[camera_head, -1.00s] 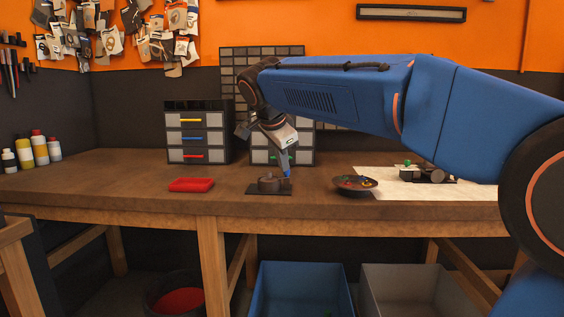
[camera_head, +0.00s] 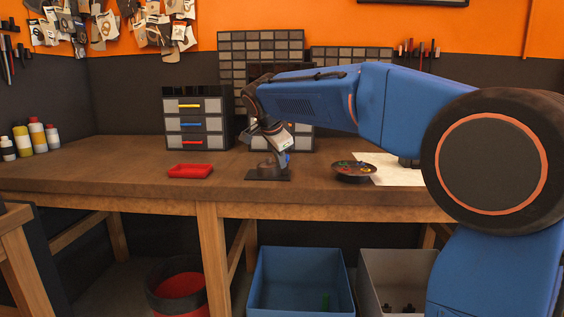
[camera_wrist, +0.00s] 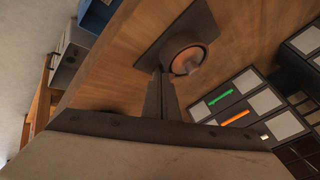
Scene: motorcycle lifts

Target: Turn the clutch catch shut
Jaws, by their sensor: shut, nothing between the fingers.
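The clutch (camera_head: 266,169) is a small dark round housing on a flat dark plate on the workbench. In the wrist view the clutch (camera_wrist: 187,57) shows a coppery round face with a small raised piece, perhaps the catch (camera_wrist: 191,66), near its lower right. Its exact angle is hard to tell. My gripper (camera_head: 287,160) points down at the right side of the clutch. In the wrist view my gripper (camera_wrist: 163,78) has its fingers together, empty, with the tips close beside the housing's lower left edge. I cannot tell whether they touch it.
A red tray (camera_head: 190,171) lies left of the clutch, and a dark bowl of small parts (camera_head: 354,172) stands to the right. A drawer cabinet (camera_head: 196,118) stands behind. A white sheet (camera_head: 400,176) lies further right. Bins, including a blue bin (camera_head: 300,282), are under the bench.

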